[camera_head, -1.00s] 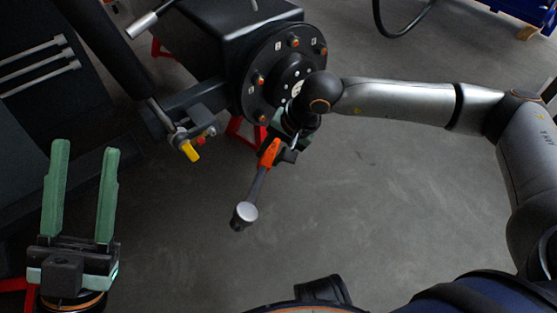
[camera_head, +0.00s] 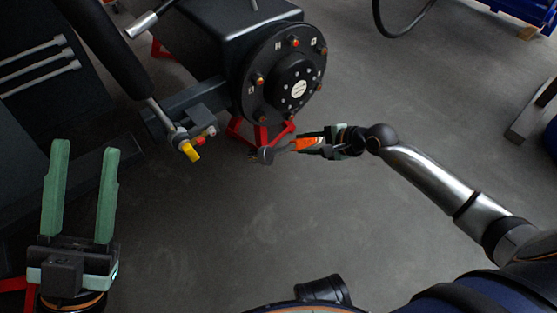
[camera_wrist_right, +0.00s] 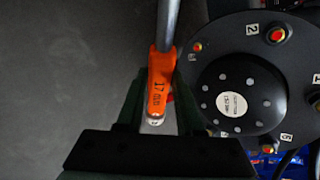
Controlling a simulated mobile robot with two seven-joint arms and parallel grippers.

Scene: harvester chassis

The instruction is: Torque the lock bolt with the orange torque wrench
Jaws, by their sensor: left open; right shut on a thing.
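The torque wrench has an orange handle (camera_head: 308,143) and a grey shaft ending in a dark head (camera_head: 266,154) that points left, below the hub. My right gripper (camera_head: 312,144) is shut on the orange handle. Numbered labels show beside bolts in the wrist view. I cannot tell which is the lock bolt. My left gripper (camera_head: 84,165) is open and empty at the lower left.
A rod end with a yellow and red fitting (camera_head: 190,150) lies left of the hub. A red stand (camera_head: 240,128) is under the axle, behind the wrench head. Dark chassis parts fill the left side. The grey floor (camera_head: 220,230) is clear in the middle.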

